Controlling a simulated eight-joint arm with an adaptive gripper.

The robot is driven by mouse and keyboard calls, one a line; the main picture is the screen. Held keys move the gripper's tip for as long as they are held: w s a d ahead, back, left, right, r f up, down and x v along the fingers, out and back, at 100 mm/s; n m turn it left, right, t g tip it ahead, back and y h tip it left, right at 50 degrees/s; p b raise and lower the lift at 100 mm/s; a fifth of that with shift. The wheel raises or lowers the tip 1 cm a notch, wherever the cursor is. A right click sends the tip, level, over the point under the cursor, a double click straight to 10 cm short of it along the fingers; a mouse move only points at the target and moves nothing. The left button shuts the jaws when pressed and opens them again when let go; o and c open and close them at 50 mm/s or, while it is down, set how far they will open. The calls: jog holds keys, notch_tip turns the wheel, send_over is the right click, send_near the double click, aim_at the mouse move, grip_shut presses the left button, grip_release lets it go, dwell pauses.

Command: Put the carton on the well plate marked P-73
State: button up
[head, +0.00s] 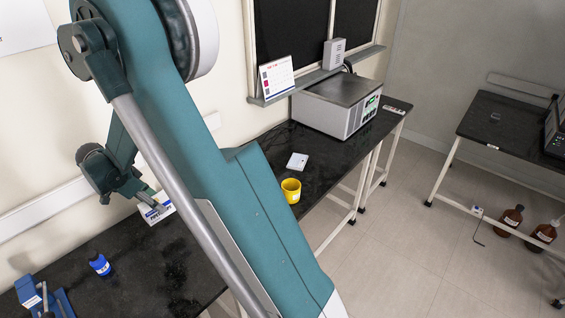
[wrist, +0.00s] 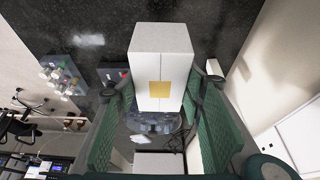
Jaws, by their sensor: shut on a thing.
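The carton (head: 157,210) is white with blue print in the head view, at the left over the dark bench. In the wrist view the carton (wrist: 160,55) shows a white face with a yellow square. My gripper (head: 147,199) is shut on it, with green fingers on both sides in the wrist view. I cannot tell whether the carton touches the bench. A small flat white piece (head: 297,161), perhaps the well plate, lies on the bench right of my arm. No P-73 mark is readable.
A yellow cup (head: 291,191) stands close in front of the flat white piece. A blue bottle (head: 100,264) and a blue device (head: 45,300) are at the lower left. A grey box-shaped instrument (head: 337,105) stands at the bench's far end. My arm hides the middle of the bench.

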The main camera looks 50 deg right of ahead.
jog(key=r, duration=0.6)
jog(key=shift+d+r, duration=0.2)
jog(key=shift+r, duration=0.2)
jog(key=w+d, duration=0.2)
jog(key=d, duration=3.2)
jog(key=s+d, duration=0.4)
jog(key=d, duration=0.8)
jog(key=s+d+p, duration=0.1)
jog(key=s+d, duration=0.4)
jog(key=d, duration=0.7)
jog(key=s+d, duration=0.4)
jog(key=d, duration=0.8)
jog(key=f, duration=0.5)
jog(key=shift+s+d+f, duration=0.1)
jog(key=shift+s, duration=0.2)
notch_tip(320, 180, down, 6)
jog(key=shift+f, duration=0.15)
